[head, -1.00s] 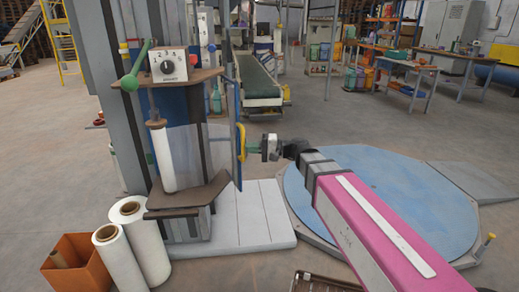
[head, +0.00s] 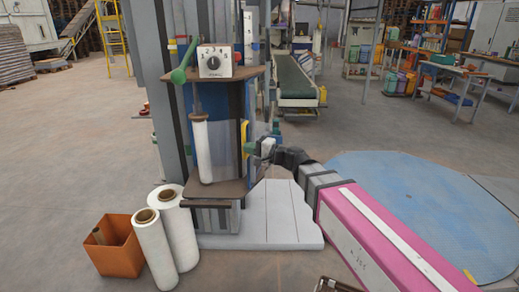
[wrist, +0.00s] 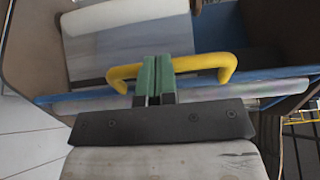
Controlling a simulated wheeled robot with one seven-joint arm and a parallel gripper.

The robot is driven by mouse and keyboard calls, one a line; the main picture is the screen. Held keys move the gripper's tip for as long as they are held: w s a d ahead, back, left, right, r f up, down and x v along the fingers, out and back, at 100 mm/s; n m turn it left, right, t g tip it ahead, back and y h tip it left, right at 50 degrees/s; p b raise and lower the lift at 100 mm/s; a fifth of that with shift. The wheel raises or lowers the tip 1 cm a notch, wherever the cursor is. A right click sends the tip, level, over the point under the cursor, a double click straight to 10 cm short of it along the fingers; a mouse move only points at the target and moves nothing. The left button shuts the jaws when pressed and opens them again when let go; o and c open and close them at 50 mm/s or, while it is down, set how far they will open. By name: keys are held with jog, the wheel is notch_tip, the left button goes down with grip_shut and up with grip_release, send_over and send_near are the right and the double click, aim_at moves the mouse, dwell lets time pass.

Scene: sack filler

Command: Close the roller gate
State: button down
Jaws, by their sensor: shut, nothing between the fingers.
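The roller gate shows in the wrist view as a blue-edged panel (wrist: 75,96) seen nearly edge-on, with a yellow handle (wrist: 208,63). In the head view the yellow handle (head: 244,136) is at the right side of the film carriage. My gripper (wrist: 156,62) has green fingers shut together with nothing between them. They overlap the middle of the handle in the wrist view; I cannot tell whether they touch it. In the head view my gripper (head: 259,147) is just right of the handle. The white film roll (head: 201,152) stands inside the carriage.
The carriage has a brown lower shelf (head: 215,190) and a control box (head: 214,62) with a green lever (head: 180,75). White rolls (head: 153,248) and an orange bin (head: 118,247) stand front left.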

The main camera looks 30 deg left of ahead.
jog(key=a, duration=0.5)
jog(key=shift+s, duration=0.4)
